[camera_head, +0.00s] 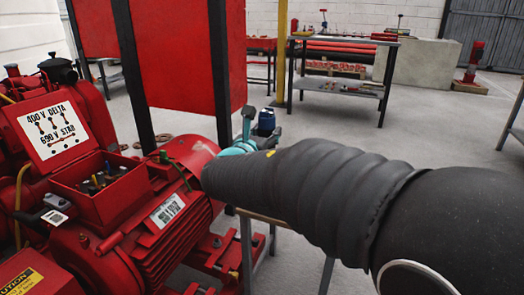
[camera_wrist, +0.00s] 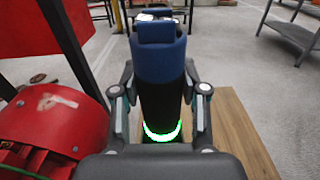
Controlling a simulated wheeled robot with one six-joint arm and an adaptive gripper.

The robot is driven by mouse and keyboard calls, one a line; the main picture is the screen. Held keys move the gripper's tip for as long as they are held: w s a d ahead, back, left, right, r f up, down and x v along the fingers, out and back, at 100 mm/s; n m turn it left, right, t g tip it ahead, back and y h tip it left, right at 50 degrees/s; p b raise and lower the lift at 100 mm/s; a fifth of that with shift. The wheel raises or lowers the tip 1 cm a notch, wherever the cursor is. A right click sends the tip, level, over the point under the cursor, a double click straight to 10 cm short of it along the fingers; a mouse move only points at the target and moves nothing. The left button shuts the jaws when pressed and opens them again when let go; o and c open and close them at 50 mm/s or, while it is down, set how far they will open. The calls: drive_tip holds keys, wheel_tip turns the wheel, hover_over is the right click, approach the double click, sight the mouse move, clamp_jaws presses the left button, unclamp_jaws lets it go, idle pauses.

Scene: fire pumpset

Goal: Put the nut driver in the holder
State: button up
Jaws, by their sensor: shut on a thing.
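The nut driver, a blue and black tool body (camera_wrist: 160,62) with a glowing green ring at its near end, is between the fingers of my gripper (camera_wrist: 160,95) in the wrist view. My gripper is shut on it. In the head view the blue part of the nut driver (camera_head: 266,121) shows just beyond my teal and grey gripper (camera_head: 246,138), past the end of my dark sleeved arm. My arm hides much of what lies behind it. I cannot make out the holder for certain in either view.
A wooden top (camera_wrist: 240,135) lies below the nut driver. The red motor (camera_head: 165,225) with its open terminal box (camera_head: 100,185) stands at the left. A red panel (camera_head: 180,60) on dark posts rises behind. A grey bench (camera_head: 337,87) stands farther back; open floor lies between.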

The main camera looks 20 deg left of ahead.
drive_tip(key=shift+a+f+b, duration=0.1)
drive_tip(key=shift+f+b, duration=0.25)
drive_tip(key=shift+f, duration=1.65)
drive_tip(key=o, duration=1.3)
drive_tip(key=shift+f, duration=0.1)
drive_tip(key=shift+c, duration=0.2)
drive_tip(key=shift+r, duration=0.2)
drive_tip(key=s, duration=1.2)
drive_tip(key=shift+a+p, duration=0.45)
